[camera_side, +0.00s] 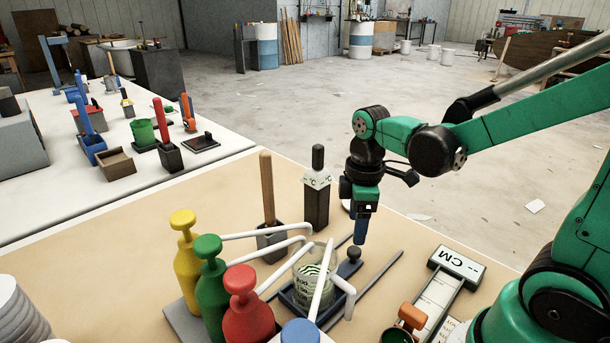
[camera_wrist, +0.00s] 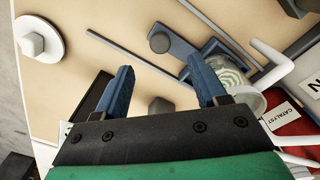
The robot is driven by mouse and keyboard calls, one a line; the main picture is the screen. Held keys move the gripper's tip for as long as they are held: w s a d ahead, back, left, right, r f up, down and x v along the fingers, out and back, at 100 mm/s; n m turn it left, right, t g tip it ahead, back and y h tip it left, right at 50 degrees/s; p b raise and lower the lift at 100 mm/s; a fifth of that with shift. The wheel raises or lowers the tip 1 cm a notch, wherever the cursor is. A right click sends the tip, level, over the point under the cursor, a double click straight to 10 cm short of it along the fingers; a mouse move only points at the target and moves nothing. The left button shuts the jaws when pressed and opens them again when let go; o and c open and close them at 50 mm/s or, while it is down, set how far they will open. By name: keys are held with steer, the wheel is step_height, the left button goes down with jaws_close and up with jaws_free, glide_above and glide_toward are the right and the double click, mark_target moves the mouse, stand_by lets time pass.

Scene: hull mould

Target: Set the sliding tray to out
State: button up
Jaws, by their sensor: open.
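The sliding tray (camera_side: 290,299) is a dark blue tray between two thin grey rails (camera_side: 372,281) on the tan bench. A clear cup (camera_side: 312,268) with a green-striped label stands in it. A blue arm with a dark knob (camera_side: 353,253) sticks out from the tray's far right side. In the wrist view the tray (camera_wrist: 186,50), its dark knob (camera_wrist: 159,42) and the cup (camera_wrist: 238,80) show beyond the fingers. My gripper (camera_side: 361,232) hangs above the bench near the knob, pointing down. Its blue fingers (camera_wrist: 164,82) are apart with nothing held between them.
Yellow (camera_side: 187,260), green (camera_side: 212,275) and red (camera_side: 245,305) pump bottles stand left of the tray, with white spouts reaching over it. A dark tall block (camera_side: 317,195) and a wooden-handled tool (camera_side: 267,190) stand behind. A CM gauge (camera_side: 457,267) lies to the right.

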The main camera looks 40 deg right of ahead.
mark_target(355, 249)
steer(key=shift+f, duration=2.95)
jaws_close()
steer(key=shift+d, duration=0.1)
